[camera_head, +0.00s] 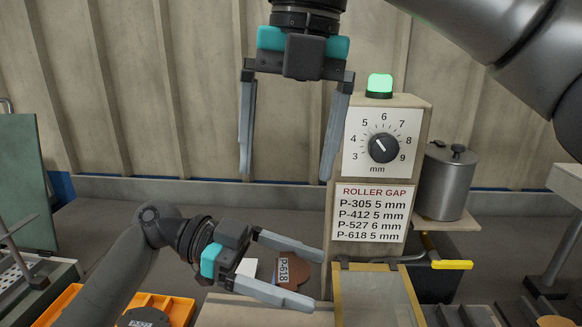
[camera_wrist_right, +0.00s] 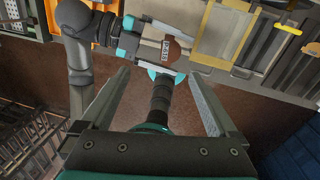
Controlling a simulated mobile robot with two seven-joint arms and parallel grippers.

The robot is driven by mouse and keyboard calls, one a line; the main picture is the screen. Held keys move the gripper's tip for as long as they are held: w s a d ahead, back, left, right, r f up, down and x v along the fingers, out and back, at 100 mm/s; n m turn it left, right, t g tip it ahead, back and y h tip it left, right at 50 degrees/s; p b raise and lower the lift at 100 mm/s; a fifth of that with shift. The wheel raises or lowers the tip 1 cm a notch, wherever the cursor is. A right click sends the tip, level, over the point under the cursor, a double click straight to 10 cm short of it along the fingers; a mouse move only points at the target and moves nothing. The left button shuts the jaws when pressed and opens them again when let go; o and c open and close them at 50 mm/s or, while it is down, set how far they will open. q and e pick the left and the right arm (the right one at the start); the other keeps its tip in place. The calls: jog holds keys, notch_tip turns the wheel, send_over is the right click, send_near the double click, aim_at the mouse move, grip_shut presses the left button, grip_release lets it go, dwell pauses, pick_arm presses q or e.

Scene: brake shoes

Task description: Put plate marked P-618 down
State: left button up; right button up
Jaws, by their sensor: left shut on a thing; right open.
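The brown plate marked P-618 (camera_head: 303,272) is between the fingers of my left gripper (camera_head: 316,278), its white label facing the camera. My left gripper is shut on it, low and in front of the roller stand. In the right wrist view the plate (camera_wrist_right: 174,50) also shows between the left fingers. I cannot tell whether the plate touches the surface beneath. My right gripper (camera_head: 286,175) is open and empty, pointing down above and behind the left one. Its two fingers also frame the right wrist view (camera_wrist_right: 158,80).
The roller stand (camera_head: 419,150) has a lit green lamp (camera_head: 379,85), a gap dial (camera_head: 384,148) and a gap list (camera_head: 369,213). A yellow-edged frame (camera_head: 412,293) and yellow-handled crank (camera_head: 452,265) are at its foot. A metal canister (camera_head: 446,185) stands right. An orange tray (camera_head: 165,301) is lower left.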

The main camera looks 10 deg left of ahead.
aim_at(290, 269)
jog(key=shift+h, duration=0.7)
jog(key=f, duration=1.4)
jog(key=shift+s+d, duration=0.2)
jog(key=shift+c, duration=0.3)
jog(key=shift+a, duration=0.1)
jog(key=c, duration=1.4)
pick_arm(q)
jog(key=o, duration=1.1)
jog(key=shift+c, duration=0.2)
pick_arm(e)
grip_shut()
